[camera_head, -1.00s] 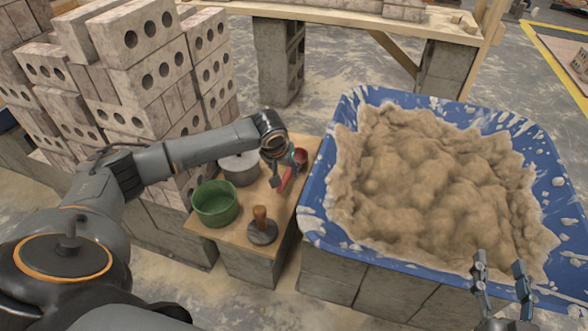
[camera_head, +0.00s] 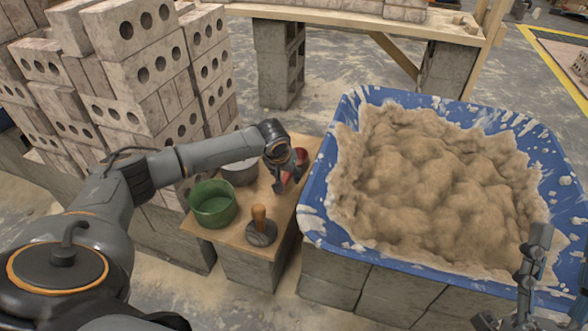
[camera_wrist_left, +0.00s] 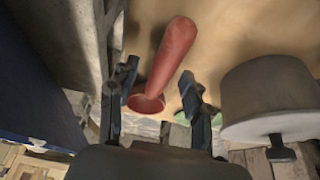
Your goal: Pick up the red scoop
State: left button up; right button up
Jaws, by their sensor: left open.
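The red scoop (camera_head: 300,157) lies on the small wooden-topped stand (camera_head: 228,236), partly hidden by my left gripper in the head view. In the left wrist view its red handle (camera_wrist_left: 176,48) runs up and away, with its round end (camera_wrist_left: 147,103) nearer me. My left gripper (camera_head: 287,184) is open above the scoop. In the left wrist view its two fingers (camera_wrist_left: 157,84) stand on either side of the scoop, without a visible grip. My right gripper (camera_head: 562,255) is at the lower right, near the tub's front edge, with its fingers apart and empty.
A green bucket (camera_head: 213,205), a grey pot (camera_head: 240,172) and a wood-handled float (camera_head: 261,231) crowd the stand. The pot (camera_wrist_left: 268,98) is close right of my left fingers. A blue tub (camera_head: 313,200) of mortar stands right; stacked bricks (camera_head: 130,75) rise behind left.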

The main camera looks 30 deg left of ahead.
pick_arm(q)
jog(key=shift+w+f, duration=0.1)
jog(key=shift+f, duration=0.2)
grip_shut()
jog(key=shift+r, duration=0.1)
dwell(0.4)
